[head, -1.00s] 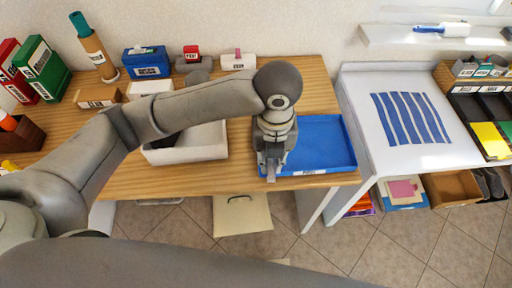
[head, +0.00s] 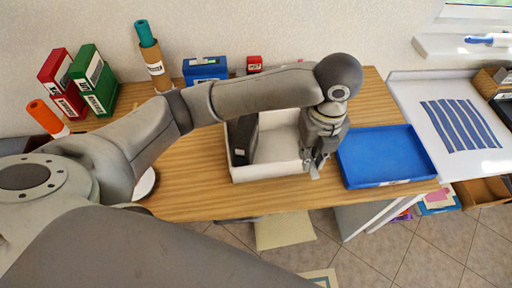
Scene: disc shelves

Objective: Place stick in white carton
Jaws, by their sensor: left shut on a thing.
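The white carton (head: 268,173) is an open box on the wooden table, left of the blue tray. A dark object (head: 241,140) stands in its left part; the rest of its floor that shows is bare. My left gripper (head: 315,160) points down at the carton's right front corner, between the carton and the blue tray. It is shut on a small grey stick (head: 314,172), whose lower end shows below the fingers. The gripper hides most of the stick and part of the carton's right wall. I cannot tell whether the stick touches the carton. My right gripper is out of view.
The empty blue tray (head: 385,170) lies right of my gripper. Red (head: 62,82) and green (head: 94,80) binders, a cardboard tube (head: 155,68) and a blue box (head: 205,69) stand at the back. A white table (head: 420,92) with a striped cloth (head: 460,125) adjoins on the right.

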